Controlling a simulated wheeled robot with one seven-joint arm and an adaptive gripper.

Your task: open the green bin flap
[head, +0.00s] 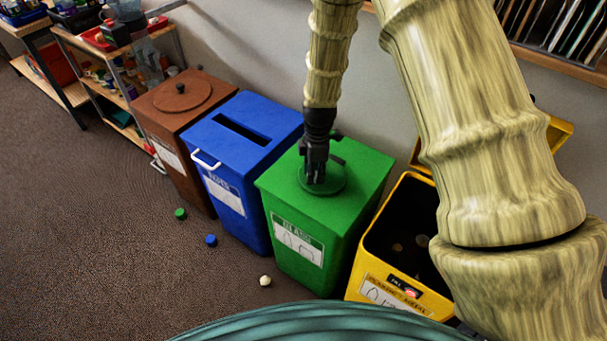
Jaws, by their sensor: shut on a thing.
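The green bin (312,245) stands between the blue bin and the yellow bin, with a white label on its front. On its top is a round green flap (336,184), which looks flat on the lid. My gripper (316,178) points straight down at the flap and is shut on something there. The black fingers hide what lies between them, so the held part of the flap cannot be made out.
A blue bin (262,160) with a slot and white handle and a brown bin (165,120) stand to the left. The yellow bin (362,285) on the right is open. Shelves (95,75) stand behind.

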